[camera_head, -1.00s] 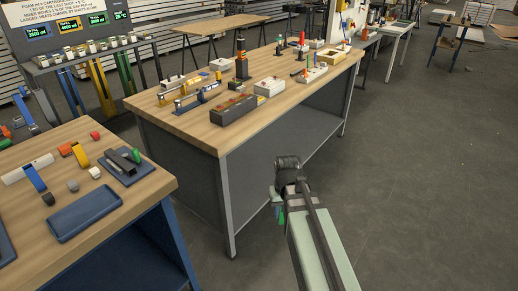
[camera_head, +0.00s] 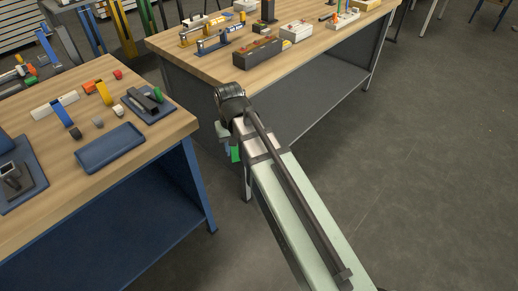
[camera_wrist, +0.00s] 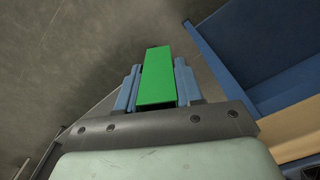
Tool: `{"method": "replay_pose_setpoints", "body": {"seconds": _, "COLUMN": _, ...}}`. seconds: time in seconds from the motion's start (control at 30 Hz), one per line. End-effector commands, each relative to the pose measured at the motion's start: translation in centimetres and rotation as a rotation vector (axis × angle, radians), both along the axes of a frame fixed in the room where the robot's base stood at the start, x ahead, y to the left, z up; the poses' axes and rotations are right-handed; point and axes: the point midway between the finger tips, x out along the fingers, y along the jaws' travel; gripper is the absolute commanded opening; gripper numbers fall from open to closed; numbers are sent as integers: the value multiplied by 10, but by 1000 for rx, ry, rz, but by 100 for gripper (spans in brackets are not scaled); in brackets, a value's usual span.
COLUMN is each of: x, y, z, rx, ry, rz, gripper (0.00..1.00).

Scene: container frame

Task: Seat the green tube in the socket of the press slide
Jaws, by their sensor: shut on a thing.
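The green tube (camera_wrist: 158,78) is between the blue fingers of my gripper (camera_wrist: 157,88) in the wrist view, where it looks like a long bright green block. In the head view, a bit of the green tube (camera_head: 236,154) shows below the end of my arm. My gripper (camera_head: 229,147) is shut on it, over the gap between the two tables. A dark slide-like fixture (camera_head: 143,102) with a green piece (camera_head: 157,95) beside it is on the near table's right part. A grey device (camera_head: 12,178) is at the left edge. I cannot tell which is the press slide; no socket is clear.
The near table (camera_head: 75,190) has a blue tray (camera_head: 110,148) and several small coloured parts. The far bench (camera_head: 215,72) holds fixtures and a dark box (camera_head: 257,51). Its front edge is close behind my gripper in the picture. Open floor (camera_head: 420,180) is on the right.

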Motion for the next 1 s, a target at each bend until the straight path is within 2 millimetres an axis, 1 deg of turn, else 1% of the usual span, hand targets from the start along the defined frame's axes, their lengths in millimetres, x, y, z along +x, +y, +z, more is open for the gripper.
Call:
{"method": "replay_pose_setpoints", "body": {"seconds": 0.03, "x": -1, "y": 18, "z": 6, "rx": 0, "ry": -1, "rz": 21, "gripper": 0}}
{"method": "replay_pose_setpoints", "body": {"seconds": 0.37, "x": -23, "y": 114, "z": 38, "rx": 0, "ry": -1, "rz": 138, "gripper": 0}}
{"method": "replay_pose_setpoints", "body": {"seconds": 0.4, "x": -27, "y": 126, "z": 42, "rx": 1, "ry": -1, "rz": 153, "gripper": 0}}
{"method": "replay_pose_setpoints", "body": {"seconds": 0.57, "x": -43, "y": 174, "z": 59, "rx": 0, "ry": -1, "rz": 211, "gripper": 0}}
{"method": "replay_pose_setpoints", "body": {"seconds": 0.7, "x": -59, "y": 217, "z": 75, "rx": 1, "ry": -1, "rz": 264, "gripper": 0}}
{"method": "replay_pose_setpoints", "body": {"seconds": 0.77, "x": -67, "y": 235, "z": 82, "rx": 0, "ry": 0, "rz": 286, "gripper": 0}}
{"method": "replay_pose_setpoints", "body": {"seconds": 1.0, "x": -103, "y": 310, "z": 111, "rx": 0, "ry": 0, "rz": 375, "gripper": 0}}
